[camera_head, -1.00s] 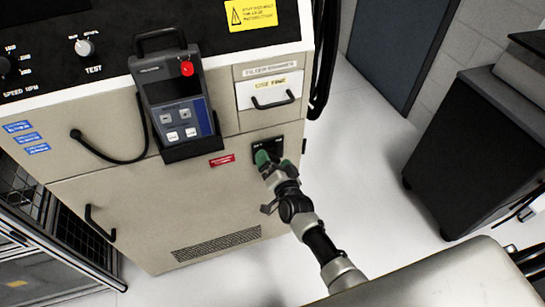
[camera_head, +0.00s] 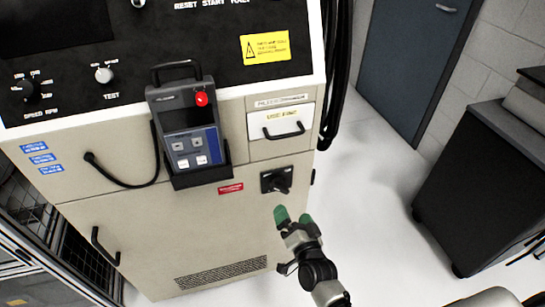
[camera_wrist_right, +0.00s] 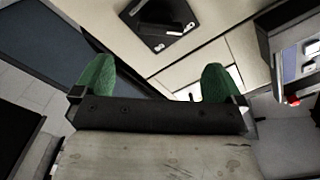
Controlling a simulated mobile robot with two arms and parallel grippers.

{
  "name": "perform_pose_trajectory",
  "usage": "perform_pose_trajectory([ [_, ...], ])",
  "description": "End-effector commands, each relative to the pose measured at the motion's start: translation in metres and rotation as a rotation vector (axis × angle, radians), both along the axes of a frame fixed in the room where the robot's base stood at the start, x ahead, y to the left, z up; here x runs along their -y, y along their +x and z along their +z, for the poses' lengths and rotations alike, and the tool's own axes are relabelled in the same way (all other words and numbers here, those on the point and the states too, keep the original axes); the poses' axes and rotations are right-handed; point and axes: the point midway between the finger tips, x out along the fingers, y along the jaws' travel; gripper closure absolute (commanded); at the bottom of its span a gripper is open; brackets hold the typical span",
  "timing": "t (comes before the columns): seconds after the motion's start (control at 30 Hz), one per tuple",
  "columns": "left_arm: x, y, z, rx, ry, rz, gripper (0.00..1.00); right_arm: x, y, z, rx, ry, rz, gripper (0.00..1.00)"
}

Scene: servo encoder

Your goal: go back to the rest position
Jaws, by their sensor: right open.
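My right gripper (camera_head: 293,218) has green fingertips and is in the lower middle of the head view, in front of the beige cabinet (camera_head: 130,225). It is open and empty, with its two green fingers spread apart in the right wrist view (camera_wrist_right: 158,82). A black rotary switch (camera_head: 277,181) on a black plate is on the cabinet front, just above the fingertips and apart from them. The switch plate also shows at the top of the right wrist view (camera_wrist_right: 160,22). My left gripper is not in view.
A handheld pendant (camera_head: 188,130) with a red button sits in a holder on the cabinet. A small drawer (camera_head: 282,122) is right of it. A dark cart (camera_head: 475,185) stands at the right, and a wire rack (camera_head: 35,235) at the left. White floor (camera_head: 372,190) is clear between cabinet and cart.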

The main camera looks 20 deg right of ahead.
Motion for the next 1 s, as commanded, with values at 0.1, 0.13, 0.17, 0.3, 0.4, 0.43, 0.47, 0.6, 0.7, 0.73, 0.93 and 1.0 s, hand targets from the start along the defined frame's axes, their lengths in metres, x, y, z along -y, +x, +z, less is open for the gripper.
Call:
perform_pose_trajectory([
  [0.1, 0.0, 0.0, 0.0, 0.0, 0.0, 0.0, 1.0, 0.0, 0.0, -0.001, -0.002, -0.001, 0.001, 0.0],
  [0.13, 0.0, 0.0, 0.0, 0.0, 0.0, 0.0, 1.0, 0.0, -0.001, -0.003, -0.007, -0.004, 0.001, 0.0],
  [0.17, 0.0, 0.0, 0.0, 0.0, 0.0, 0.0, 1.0, -0.001, -0.002, -0.007, -0.017, -0.01, 0.004, 0.0],
  [0.3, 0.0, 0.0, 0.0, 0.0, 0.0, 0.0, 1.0, -0.004, -0.017, -0.055, -0.138, -0.089, 0.039, 0.0],
  [0.4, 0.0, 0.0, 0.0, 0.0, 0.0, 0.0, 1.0, -0.006, -0.045, -0.117, -0.298, -0.193, 0.095, 0.0],
  [0.43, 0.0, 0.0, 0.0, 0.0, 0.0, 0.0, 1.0, -0.007, -0.057, -0.137, -0.353, -0.227, 0.115, 0.0],
  [0.47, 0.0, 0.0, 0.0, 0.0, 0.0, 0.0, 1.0, -0.007, -0.069, -0.157, -0.407, -0.264, 0.138, 0.0],
  [0.6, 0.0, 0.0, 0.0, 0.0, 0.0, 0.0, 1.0, -0.001, -0.139, -0.24, -0.653, -0.422, 0.252, 0.0],
  [0.7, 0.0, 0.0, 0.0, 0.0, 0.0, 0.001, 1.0, 0.008, -0.197, -0.289, -0.823, -0.525, 0.344, 0.0],
  [0.73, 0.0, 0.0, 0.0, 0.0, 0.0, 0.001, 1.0, 0.011, -0.216, -0.302, -0.872, -0.556, 0.374, 0.0],
  [0.93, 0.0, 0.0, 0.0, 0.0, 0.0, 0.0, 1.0, 0.038, -0.336, -0.36, -1.16, -0.722, 0.566, 0.0],
  [1.0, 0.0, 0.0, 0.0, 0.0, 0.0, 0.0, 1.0, 0.046, -0.367, -0.369, -1.229, -0.758, 0.617, 0.0],
])
